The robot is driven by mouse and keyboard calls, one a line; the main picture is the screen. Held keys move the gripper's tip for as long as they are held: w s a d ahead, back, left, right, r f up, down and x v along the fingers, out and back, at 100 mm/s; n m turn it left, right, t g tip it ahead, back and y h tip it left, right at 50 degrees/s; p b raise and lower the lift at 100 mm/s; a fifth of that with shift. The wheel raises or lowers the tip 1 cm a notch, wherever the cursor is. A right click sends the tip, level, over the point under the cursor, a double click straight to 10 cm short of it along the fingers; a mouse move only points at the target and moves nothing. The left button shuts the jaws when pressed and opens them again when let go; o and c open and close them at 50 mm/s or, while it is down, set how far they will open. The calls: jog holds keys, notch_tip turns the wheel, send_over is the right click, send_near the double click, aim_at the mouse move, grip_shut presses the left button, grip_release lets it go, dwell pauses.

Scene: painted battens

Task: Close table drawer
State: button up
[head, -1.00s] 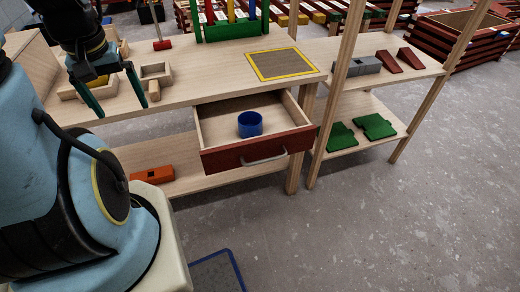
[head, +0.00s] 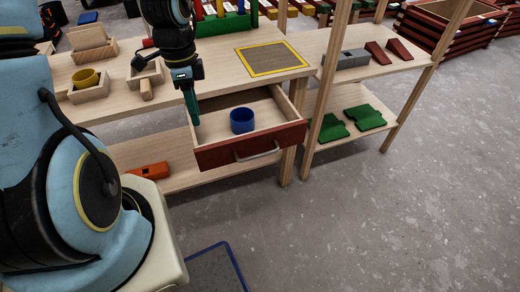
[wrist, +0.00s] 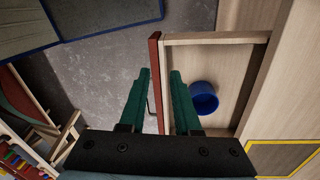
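The table drawer (head: 248,148) stands pulled out under the wooden table (head: 130,105), with a red front and a grey bar handle (head: 257,154). A blue cup (head: 242,120) sits inside it, also seen in the wrist view (wrist: 203,97). My gripper (head: 194,122) points down at the drawer's left end. In the wrist view its green fingers (wrist: 160,73) are apart and empty, with the red drawer front (wrist: 154,70) showing between them. I cannot tell how high the tips are above the drawer edge. The handle is mostly hidden by a finger there.
A yellow-edged panel (head: 272,58) lies on the tabletop behind the drawer. A yellow cup (head: 86,78) sits in a wooden box at left. An orange block (head: 149,169) lies on the lower shelf. The floor before the drawer is clear, except a blue-edged mat (head: 217,268).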

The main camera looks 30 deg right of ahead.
aim_at(260, 154)
jog(key=s+d+m, duration=0.1)
jog(key=d+m, duration=0.1)
jog(key=s+d+f+m, duration=0.1)
jog(key=s+d+m, duration=0.1)
jog(key=m, duration=0.1)
jog(key=s+d+f+m+g, duration=0.1)
jog(key=d+m, duration=0.1)
jog(key=m, duration=0.1)
jog(key=shift+s+d+f+p, duration=0.2)
jog(key=shift+d+p, duration=0.1)
jog(key=shift+p, duration=0.1)
jog(key=shift+c, duration=1.4)
jog(key=s+d+m, duration=0.2)
jog(key=s+d+f+m+g, duration=0.1)
jog(key=s+m, duration=0.1)
jog(key=m, duration=0.1)
jog(key=s+d+f+m, duration=0.1)
jog(key=d+m, duration=0.1)
jog(key=shift+s+d+m+p, duration=0.35)
jog(key=shift+s+m, duration=0.05)
grip_shut()
jog(key=shift+w+d+f+p, duration=0.15)
jog(key=shift+f+p, duration=0.65)
jog(key=shift+f, duration=1.4)
jog(key=shift+w+f+p, duration=0.25)
jog(key=shift+f+p, duration=0.55)
jog(key=shift+f, duration=1.4)
